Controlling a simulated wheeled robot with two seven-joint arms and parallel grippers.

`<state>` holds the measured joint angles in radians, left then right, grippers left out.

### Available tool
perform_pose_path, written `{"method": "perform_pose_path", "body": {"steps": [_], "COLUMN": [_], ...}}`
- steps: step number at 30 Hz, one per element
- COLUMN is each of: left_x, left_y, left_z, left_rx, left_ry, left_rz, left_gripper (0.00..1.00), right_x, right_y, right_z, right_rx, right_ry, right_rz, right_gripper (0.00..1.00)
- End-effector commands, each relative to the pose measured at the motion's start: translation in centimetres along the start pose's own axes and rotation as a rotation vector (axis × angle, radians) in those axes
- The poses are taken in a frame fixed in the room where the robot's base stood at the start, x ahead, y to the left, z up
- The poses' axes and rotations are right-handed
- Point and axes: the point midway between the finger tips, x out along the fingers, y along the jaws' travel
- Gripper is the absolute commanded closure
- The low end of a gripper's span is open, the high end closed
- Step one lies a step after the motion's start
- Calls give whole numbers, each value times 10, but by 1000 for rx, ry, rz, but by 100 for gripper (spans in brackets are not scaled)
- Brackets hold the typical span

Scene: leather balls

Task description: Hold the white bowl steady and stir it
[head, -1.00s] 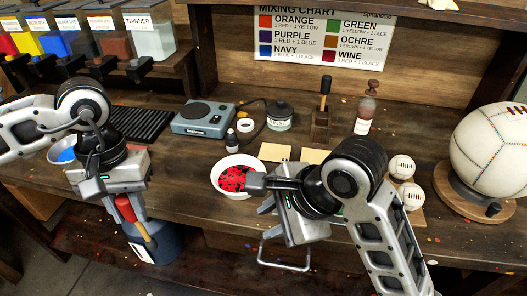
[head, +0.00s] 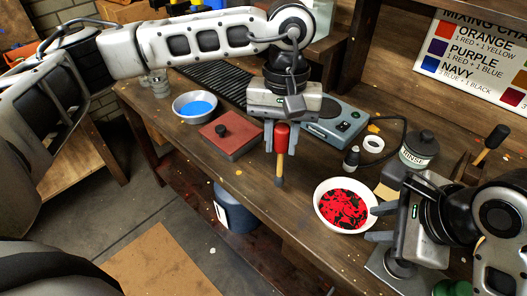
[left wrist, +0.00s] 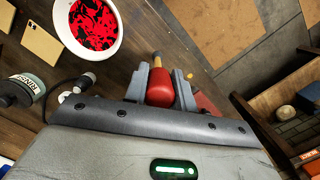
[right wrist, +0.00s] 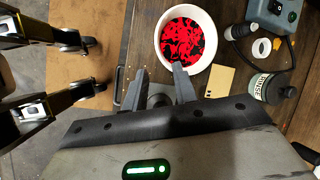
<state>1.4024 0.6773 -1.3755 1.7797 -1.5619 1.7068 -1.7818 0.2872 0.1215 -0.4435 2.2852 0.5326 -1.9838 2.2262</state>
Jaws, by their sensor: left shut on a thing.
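The white bowl (head: 318,207) stands on the bench with red and black unmixed paint inside; it also shows in the left wrist view (left wrist: 62,28) and the right wrist view (right wrist: 160,40). My left gripper (head: 282,140) is shut on the red handle of a stirring tool (head: 281,166), which hangs upright with its pale wooden shaft and dark tip pointing down, left of the bowl and apart from it. My right gripper (right wrist: 158,86) is open beside the bowl, with one finger close to its rim; I cannot tell whether they touch.
A bowl of blue paint (head: 195,107) and a dark red block (head: 222,138) lie to the left. A blue bucket (head: 236,211) is below the bench edge.

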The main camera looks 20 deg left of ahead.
Motion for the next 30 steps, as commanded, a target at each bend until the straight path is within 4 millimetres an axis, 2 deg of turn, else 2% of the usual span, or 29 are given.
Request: {"method": "perform_pose_path", "body": {"steps": [1,6,9,12,16,22,26,30], "left_x": [-16,-61,-82,-96,-105,-107,-106,-106], "left_y": [23,85,113,132,144,146,146,146], "left_z": [0,7,16,25,32,33,32,32], "left_rx": [-77,-381,-527,-634,-709,-729,-728,-727], "left_ry": [9,6,-5,-15,-25,-28,-27,-27], "left_rz": [18,65,82,91,96,96,96,96], "left_gripper": [97,97,97,97,97,97,97,97], "right_x": [0,0,0,0,0,4,19,45], "right_y": [0,0,0,0,0,0,1,1], "right_z": [0,0,0,0,0,0,-1,-1], "right_rx": [0,0,0,0,0,0,1,1], "right_ry": [0,0,0,0,0,0,1,2], "right_rz": [0,0,0,0,0,1,6,6], "right_gripper": [72,72,72,72,72,72,72,72]}}
